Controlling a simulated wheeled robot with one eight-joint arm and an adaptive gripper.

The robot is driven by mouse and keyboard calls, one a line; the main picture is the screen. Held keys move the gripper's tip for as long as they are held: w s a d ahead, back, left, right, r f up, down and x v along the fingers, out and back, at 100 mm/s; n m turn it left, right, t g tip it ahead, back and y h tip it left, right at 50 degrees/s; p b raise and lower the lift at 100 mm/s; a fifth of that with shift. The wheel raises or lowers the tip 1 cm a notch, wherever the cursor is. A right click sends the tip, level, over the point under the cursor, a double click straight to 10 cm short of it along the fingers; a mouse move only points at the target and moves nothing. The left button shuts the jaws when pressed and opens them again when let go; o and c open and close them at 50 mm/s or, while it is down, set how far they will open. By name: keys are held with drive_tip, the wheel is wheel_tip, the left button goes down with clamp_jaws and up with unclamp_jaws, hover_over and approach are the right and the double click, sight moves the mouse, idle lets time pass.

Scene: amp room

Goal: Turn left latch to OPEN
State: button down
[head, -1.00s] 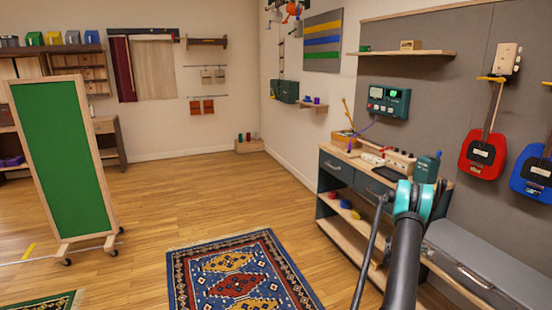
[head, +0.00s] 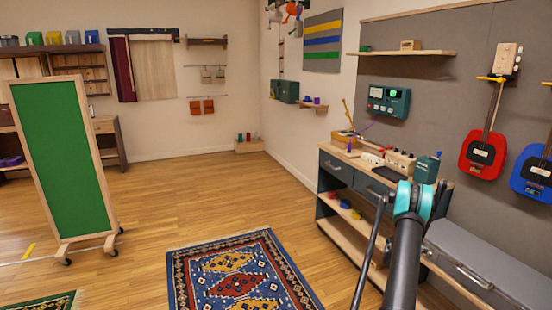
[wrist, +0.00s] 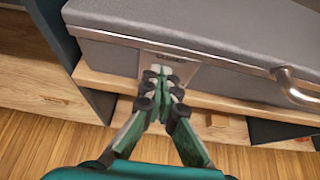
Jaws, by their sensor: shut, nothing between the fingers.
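A grey case (head: 490,262) lies shut on the wooden bench at the lower right of the head view. Its front fills the top of the wrist view (wrist: 230,25). A pale latch plate (wrist: 188,72) is on the case front, left of the metal handle (wrist: 290,88). A small dark label (wrist: 170,57) sits at the plate's top; its lettering is too blurred to read surely. My gripper (wrist: 164,78) is shut and empty, its fingertips in front of the plate. They hide most of the latch, so its angle and any contact cannot be told. My arm hides the gripper in the head view.
The wooden shelf edge (wrist: 108,82) runs just below the case, close to my fingers. A bench (head: 345,172) with small devices stands to the left of the case. Two guitars hang on the wall above. A patterned rug (head: 240,275) lies on open floor.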

drive_tip(key=shift+s+d+r, duration=0.1)
drive_tip(key=shift+s+d, duration=0.1)
drive_tip(key=shift+s, duration=0.35)
drive_tip(key=shift+s+d, duration=0.2)
drive_tip(key=shift+s, duration=0.25)
idle(0.3)
drive_tip(key=shift+s+r, duration=0.1)
drive_tip(key=shift+r, duration=0.15)
drive_tip(key=shift+s+a, duration=0.4)
drive_tip(key=shift+a, duration=0.5)
drive_tip(key=shift+s+a, duration=0.35)
drive_tip(key=shift+a, duration=0.6)
drive_tip(key=shift+s+a, duration=0.4)
drive_tip(key=shift+a, duration=0.5)
drive_tip(key=w+d, duration=0.4)
drive_tip(key=shift+w+d+f, duration=0.2)
drive_tip(key=shift+w+d, duration=0.1)
drive_tip(key=shift+w, duration=0.05)
